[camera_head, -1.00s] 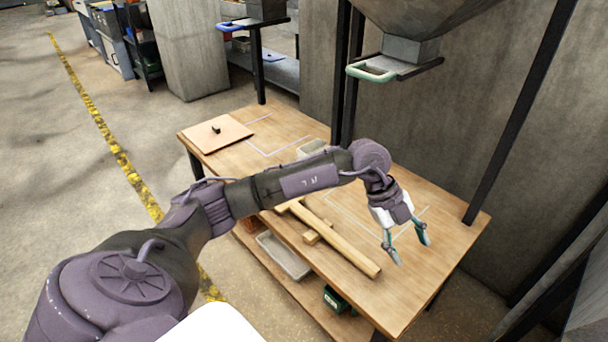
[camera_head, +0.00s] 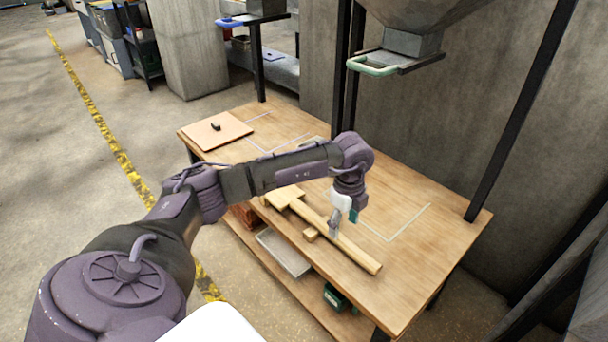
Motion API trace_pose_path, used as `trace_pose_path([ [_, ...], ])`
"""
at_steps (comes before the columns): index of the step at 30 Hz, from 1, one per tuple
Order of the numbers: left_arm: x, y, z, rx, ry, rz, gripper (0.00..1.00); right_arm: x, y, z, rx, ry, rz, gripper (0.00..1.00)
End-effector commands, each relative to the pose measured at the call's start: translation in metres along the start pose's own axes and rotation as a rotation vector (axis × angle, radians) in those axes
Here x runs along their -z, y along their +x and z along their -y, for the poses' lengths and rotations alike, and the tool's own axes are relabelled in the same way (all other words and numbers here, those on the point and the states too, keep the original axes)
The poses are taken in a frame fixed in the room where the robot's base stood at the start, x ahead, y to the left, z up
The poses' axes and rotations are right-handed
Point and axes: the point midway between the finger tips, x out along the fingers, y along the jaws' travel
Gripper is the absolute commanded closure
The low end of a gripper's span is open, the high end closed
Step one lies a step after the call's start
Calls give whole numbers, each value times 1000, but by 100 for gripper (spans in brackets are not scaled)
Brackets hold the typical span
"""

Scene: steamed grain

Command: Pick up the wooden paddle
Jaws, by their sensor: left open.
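The wooden paddle (camera_head: 356,254) lies on the wooden table (camera_head: 420,270) near its front edge. Its long handle points to the lower right, and its wider head is at the upper left, partly under my arm. A small wooden block shows beside the handle at its middle. My left gripper (camera_head: 340,226) points down at the middle of the handle, with its fingers at or just above it. It is open; whether the fingers touch the handle cannot be told. My right gripper is not in view.
A board with a small black knob (camera_head: 217,128) lies at the table's far left end. A hopper with a green-handled slide (camera_head: 372,68) hangs above the back. Black posts (camera_head: 520,110) stand behind the table. A grey tray (camera_head: 284,252) is on the lower shelf. The table's right part is clear.

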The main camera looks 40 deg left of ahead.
Motion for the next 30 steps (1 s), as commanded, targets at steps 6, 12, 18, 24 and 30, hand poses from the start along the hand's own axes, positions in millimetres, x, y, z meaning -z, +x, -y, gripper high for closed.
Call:
trace_pose_path([
  [6, -5, 34, -7, -2, -1, 1, 38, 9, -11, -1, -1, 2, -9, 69],
  [12, -4, 48, -6, -1, 1, 0, 38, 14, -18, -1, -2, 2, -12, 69],
  [18, -4, 48, -6, 0, 1, 0, 38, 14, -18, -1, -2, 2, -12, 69],
  [24, -4, 48, -6, 0, 1, 0, 71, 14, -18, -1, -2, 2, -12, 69],
  [30, -4, 48, -6, 0, 1, 0, 100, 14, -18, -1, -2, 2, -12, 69],
])
